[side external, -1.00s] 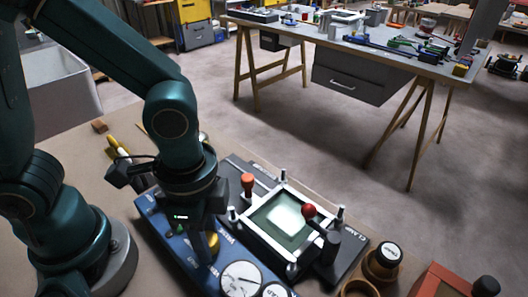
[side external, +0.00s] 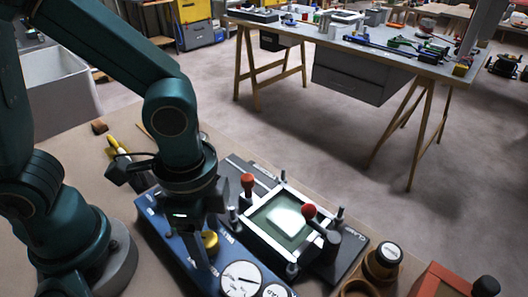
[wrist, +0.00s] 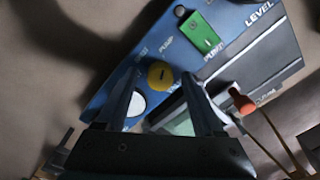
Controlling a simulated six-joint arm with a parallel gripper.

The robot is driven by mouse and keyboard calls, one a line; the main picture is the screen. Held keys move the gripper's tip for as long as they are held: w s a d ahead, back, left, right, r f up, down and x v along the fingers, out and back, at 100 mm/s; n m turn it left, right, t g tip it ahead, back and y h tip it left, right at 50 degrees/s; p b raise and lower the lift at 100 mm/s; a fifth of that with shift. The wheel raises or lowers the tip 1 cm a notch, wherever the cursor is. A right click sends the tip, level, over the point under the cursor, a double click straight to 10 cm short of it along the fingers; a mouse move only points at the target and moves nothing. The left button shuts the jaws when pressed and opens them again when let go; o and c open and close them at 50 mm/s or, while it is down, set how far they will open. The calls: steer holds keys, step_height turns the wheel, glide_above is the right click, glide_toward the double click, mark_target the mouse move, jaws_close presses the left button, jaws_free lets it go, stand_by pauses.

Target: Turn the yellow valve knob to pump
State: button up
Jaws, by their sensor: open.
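The yellow valve knob (side external: 210,241) sits on the blue panel (side external: 152,215). In the wrist view the yellow knob (wrist: 160,75) is round with a short dark mark, and white lettering surrounds it, including a PUMP label up from it. My gripper (side external: 198,248) points down over the panel, close to the knob in the side view. In the wrist view my gripper (wrist: 160,82) is open, its two fingers spread to the left and right of the knob. Whether they reach down to its height or touch it I cannot tell.
A green switch (wrist: 201,35) is up and right of the knob. A white-faced gauge (side external: 240,279) lies in front. A clamp frame with a red-ball lever (side external: 309,211) and an orange-red handle (side external: 247,182) stands beside the panel. Wooden-ringed parts (side external: 382,263) stand at the right.

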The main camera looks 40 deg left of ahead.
mark_target(207, 238)
steer(key=shift+r, duration=2.45)
steer(key=a+r+n+t, duration=0.5)
steer(key=a+n, duration=0.4)
steer(key=n, duration=0.1)
steer(key=shift+w+a+r, duration=0.2)
steer(key=shift+w+a, duration=0.05)
steer(key=shift+a, duration=0.05)
